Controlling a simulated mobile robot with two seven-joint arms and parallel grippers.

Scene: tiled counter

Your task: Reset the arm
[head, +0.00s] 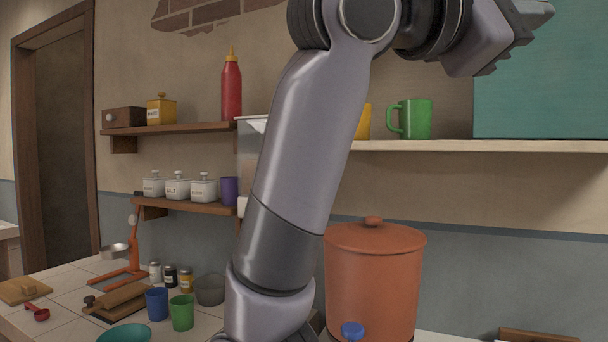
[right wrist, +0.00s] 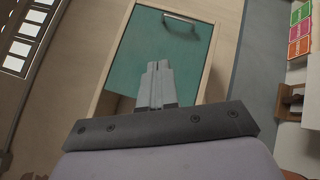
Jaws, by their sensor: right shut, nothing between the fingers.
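My right arm rises through the middle of the head view and bends to the right at the top. My right gripper (head: 535,15) is at the upper right, in front of the teal cabinet panel (head: 545,75). In the right wrist view my right gripper (right wrist: 157,66) has its fingers together with nothing between them. The teal panel (right wrist: 135,60) with a handle (right wrist: 181,20) lies beyond the fingertips. My left gripper is not in view.
A shelf (head: 480,146) holds a green mug (head: 415,119). A large orange lidded dispenser (head: 373,275) stands right of my arm. Blue (head: 157,303) and green (head: 182,312) cups stand on the tiled counter (head: 70,318). A red bottle (head: 232,88) stands on the upper left shelf.

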